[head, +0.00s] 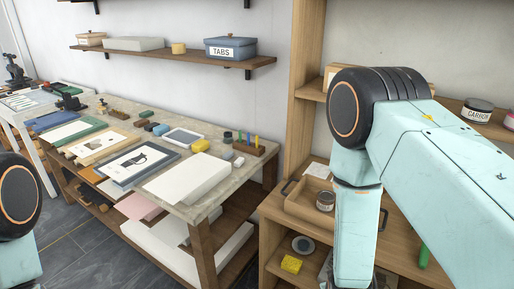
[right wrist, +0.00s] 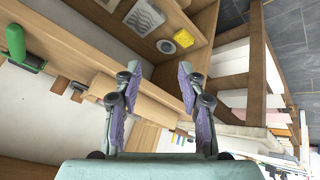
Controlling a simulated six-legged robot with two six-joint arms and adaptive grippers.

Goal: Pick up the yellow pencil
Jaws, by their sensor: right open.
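A small wooden block (head: 250,149) stands at the right end of the stone-topped table, with several thin coloured sticks upright in it. The rightmost one looks like the yellow pencil (head: 257,142); it is too small to be sure. I cannot make out the pencil in the right wrist view. My right gripper (right wrist: 158,75) is open, with nothing between its two purple-padded fingers. In the head view its arm comes down in front of the wooden shelf unit and the gripper itself is out of frame. My left gripper is outside both views; only part of that arm shows.
The table (head: 218,190) also carries a white paper stack (head: 188,178), framed prints and small blocks. To its right, the shelf unit (head: 303,75) holds a wooden tray (head: 302,208) with a jar and, lower down, a yellow sponge-like block (head: 291,264). A wall shelf (head: 170,55) hangs above.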

